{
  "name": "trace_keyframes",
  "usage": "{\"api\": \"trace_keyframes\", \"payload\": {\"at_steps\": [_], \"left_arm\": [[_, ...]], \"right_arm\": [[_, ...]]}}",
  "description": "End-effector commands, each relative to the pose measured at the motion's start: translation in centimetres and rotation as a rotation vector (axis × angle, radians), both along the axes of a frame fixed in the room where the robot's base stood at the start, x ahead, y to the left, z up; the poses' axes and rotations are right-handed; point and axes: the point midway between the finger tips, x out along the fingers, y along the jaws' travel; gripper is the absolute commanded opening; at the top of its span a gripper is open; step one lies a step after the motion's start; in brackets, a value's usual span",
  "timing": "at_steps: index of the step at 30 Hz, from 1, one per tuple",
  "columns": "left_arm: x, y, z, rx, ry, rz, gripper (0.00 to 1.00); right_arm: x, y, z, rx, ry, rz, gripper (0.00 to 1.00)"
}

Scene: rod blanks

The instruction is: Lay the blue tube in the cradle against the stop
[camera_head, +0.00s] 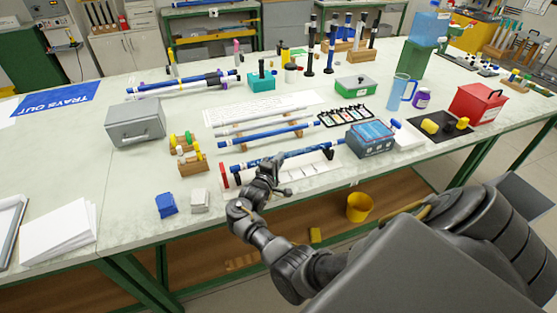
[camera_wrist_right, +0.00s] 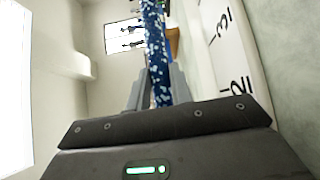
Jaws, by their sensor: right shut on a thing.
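My right gripper (camera_head: 268,176) is shut on a speckled blue tube (camera_head: 305,152), also seen between the fingers in the right wrist view (camera_wrist_right: 153,55). The tube lies lengthwise along the cradle's white base board (camera_head: 312,170), which carries printed numbers (camera_wrist_right: 222,25). A red stop (camera_head: 224,177) stands at the board's left end. The tube's left end is near the stop; whether they touch is too small to tell. I cannot tell whether the tube rests in the cradle or is held just above. My left gripper is not in view.
Blue (camera_head: 166,205) and grey (camera_head: 200,201) blocks sit near the front edge. The table's left is clearer.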

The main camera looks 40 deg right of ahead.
Motion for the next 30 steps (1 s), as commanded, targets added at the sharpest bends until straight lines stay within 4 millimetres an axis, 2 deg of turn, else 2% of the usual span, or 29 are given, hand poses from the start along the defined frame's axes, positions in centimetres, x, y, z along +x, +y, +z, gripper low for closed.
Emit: {"api": "trace_keyframes", "payload": {"at_steps": [3,19,20,24,25,30], "left_arm": [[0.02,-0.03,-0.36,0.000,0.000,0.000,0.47],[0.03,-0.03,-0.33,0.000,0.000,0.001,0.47],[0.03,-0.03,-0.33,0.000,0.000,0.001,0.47],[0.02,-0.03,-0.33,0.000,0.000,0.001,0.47],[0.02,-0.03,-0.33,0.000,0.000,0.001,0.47],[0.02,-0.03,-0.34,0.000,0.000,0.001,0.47]], "right_arm": [[0.03,0.01,-0.51,0.000,0.000,0.000,0.00],[0.01,0.09,-0.59,0.001,0.000,0.000,0.00],[0.01,0.09,-0.59,0.001,0.000,0.000,0.24],[0.01,0.11,-0.62,0.001,0.000,0.000,0.43],[0.01,0.11,-0.62,0.001,0.000,0.000,0.46],[0.01,0.13,-0.64,0.001,0.002,0.000,0.47]]}}
